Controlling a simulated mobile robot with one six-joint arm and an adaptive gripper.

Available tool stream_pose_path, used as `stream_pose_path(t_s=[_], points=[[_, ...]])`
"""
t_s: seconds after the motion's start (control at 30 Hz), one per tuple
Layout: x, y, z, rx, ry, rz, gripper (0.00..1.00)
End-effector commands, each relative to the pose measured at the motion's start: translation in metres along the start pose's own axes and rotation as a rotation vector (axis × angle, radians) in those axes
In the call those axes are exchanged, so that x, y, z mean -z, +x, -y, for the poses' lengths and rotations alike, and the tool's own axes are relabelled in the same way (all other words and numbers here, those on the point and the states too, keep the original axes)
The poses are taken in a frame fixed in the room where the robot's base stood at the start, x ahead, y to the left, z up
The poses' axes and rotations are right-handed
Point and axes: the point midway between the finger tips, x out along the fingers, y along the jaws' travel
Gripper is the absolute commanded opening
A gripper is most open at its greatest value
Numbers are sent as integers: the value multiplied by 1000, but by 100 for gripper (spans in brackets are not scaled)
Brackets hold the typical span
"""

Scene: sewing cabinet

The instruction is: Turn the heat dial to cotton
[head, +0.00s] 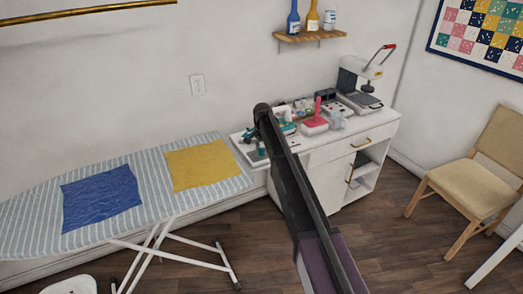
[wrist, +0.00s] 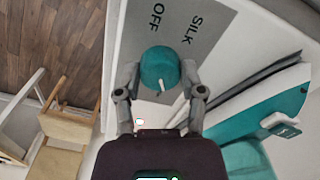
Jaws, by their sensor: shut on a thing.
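The heat dial (wrist: 158,62) is a round teal knob in the wrist view, with a white pointer mark on its lower edge. It sits on a grey label plate (wrist: 215,25) that reads OFF above the dial and SILK to its upper right. No cotton label shows; the lower part of the plate is hidden by my gripper. My gripper (wrist: 160,74) is shut on the dial, one finger on each side. In the head view my arm covers much of that spot, and the dial cannot be made out.
In the wrist view, a teal and white object (wrist: 265,105) lies close to the right finger. In the head view, the white cabinet (head: 352,150) also carries a pink item (head: 316,120) and a press (head: 362,88). The striped ironing board (head: 30,210) stands at left, a chair (head: 475,185) at right.

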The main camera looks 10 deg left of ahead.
Motion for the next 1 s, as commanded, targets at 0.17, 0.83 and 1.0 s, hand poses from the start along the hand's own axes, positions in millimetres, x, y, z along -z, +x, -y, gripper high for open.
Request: stream_pose_path(t_s=[0.17, 0.83, 1.0], points=[[-1, 0, -3, -6, 0, 3, 86], [0, -17, -1, -2, -1, 0, 86], [0, -32, -1, -2, -1, 0, 86]])
